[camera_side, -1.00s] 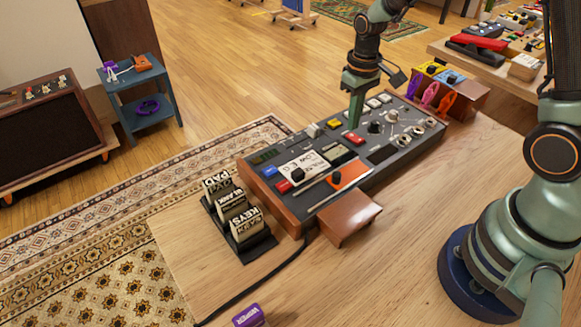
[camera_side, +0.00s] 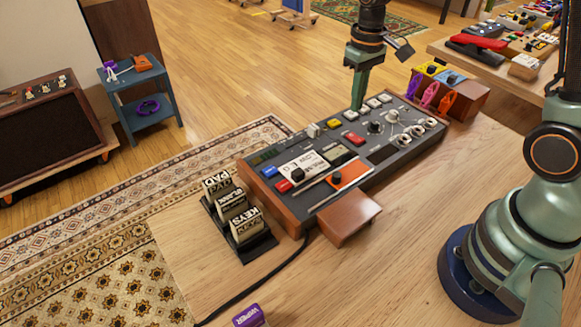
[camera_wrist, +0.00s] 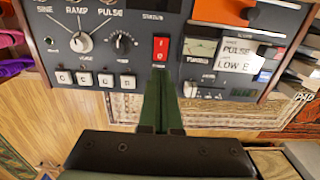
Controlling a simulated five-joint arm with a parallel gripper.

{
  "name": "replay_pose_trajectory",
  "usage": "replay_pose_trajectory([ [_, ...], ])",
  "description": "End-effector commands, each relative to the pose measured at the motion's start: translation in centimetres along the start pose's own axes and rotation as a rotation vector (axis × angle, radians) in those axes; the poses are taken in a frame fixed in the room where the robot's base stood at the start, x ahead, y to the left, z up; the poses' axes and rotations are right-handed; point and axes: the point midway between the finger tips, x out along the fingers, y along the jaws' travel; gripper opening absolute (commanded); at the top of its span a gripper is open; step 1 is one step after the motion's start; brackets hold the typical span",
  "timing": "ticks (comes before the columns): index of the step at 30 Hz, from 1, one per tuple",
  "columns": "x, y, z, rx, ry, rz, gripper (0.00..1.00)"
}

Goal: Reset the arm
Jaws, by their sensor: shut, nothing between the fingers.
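My gripper (camera_side: 357,100) is shut and empty. In the side view its green fingers point down over the far edge of the control panel (camera_side: 405,149), near the white and yellow buttons. In the wrist view the shut green fingers (camera_wrist: 161,92) point toward a red rocker switch (camera_wrist: 161,48), which also shows in the side view (camera_side: 353,138). I cannot tell whether the fingertips touch the panel. The panel has a large white dial (camera_wrist: 72,33), a row of white buttons and a label reading "PULSE LOW E".
Coloured clips (camera_side: 430,93) hang on a wooden box at the right end. A purple block (camera_side: 250,316) lies at the front.

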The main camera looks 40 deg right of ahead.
Motion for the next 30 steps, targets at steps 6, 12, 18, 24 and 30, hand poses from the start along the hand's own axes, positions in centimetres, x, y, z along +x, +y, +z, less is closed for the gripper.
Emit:
replay_pose_trajectory([
  [6, -1.0, -0.2, 0.3, 0.0, 0.024, 0.002, 0.0],
  [12, -5.1, -0.9, 2.1, -0.001, 0.128, 0.007, 0.0],
  [18, -8.7, -1.7, 4.9, -0.001, 0.249, 0.01, 0.0],
  [24, -11.1, -2.4, 7.8, -0.001, 0.37, 0.007, 0.0],
  [30, -12.0, -2.9, 9.9, -0.001, 0.458, 0.003, 0.0],
])
